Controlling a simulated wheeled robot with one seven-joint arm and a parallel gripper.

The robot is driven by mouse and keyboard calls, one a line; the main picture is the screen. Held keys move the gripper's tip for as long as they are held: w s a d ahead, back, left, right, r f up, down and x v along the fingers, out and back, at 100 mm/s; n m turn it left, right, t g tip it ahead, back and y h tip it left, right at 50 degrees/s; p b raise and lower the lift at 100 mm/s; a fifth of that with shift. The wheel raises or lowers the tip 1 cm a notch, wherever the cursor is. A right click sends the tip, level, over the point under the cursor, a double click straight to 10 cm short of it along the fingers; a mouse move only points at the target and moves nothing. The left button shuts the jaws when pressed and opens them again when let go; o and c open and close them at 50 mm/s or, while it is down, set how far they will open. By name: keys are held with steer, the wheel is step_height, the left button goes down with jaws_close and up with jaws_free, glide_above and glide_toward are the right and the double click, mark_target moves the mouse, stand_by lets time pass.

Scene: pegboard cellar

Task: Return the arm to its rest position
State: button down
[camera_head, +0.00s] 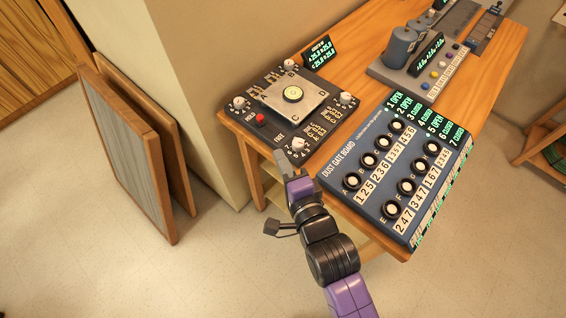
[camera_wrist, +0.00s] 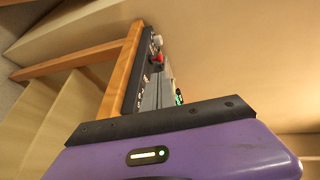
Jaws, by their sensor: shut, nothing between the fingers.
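My gripper (camera_head: 283,160) is at the end of my purple and black arm, at the front edge of the wooden bench (camera_head: 237,128). Its grey fingers are together with nothing between them. In the head view its tip is just in front of the near corner of the black knob panel (camera_head: 262,136); whether they touch cannot be told. The arm is stretched forward from the bottom of the head view. In the wrist view the purple gripper housing fills the bottom, and the panel's edge with a red button (camera_wrist: 158,58) shows beyond it.
The blue dust gate board (camera_head: 344,180) stands on the bench close to the right of my gripper. A grey console (camera_head: 398,68) is farther back. Framed boards (camera_head: 124,150) lean against the wall at left. The floor (camera_head: 225,265) between them and my arm is clear.

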steer(key=shift+s+d+r, duration=0.15)
steer(key=shift+s+d, duration=0.05)
steer(key=shift+s, duration=0.25)
steer(key=s+d+r+n+t+h, duration=0.1)
steer(key=s+d+r+n+t, duration=0.2)
steer(key=s+d+r+n, duration=0.5)
steer(key=s+d+f+n+g+h, duration=0.1)
steer(key=s+d+n+h, duration=0.1)
steer(key=s+d, duration=0.5)
steer(key=s+d+n+g+h, duration=0.1)
steer(key=s+d+n+h, duration=0.2)
steer(key=s+d, duration=0.4)
steer(key=s, duration=0.8)
steer(key=shift+s+f+h, duration=0.3)
steer(key=shift+s+f, duration=0.05)
steer(key=shift+f, duration=0.05)
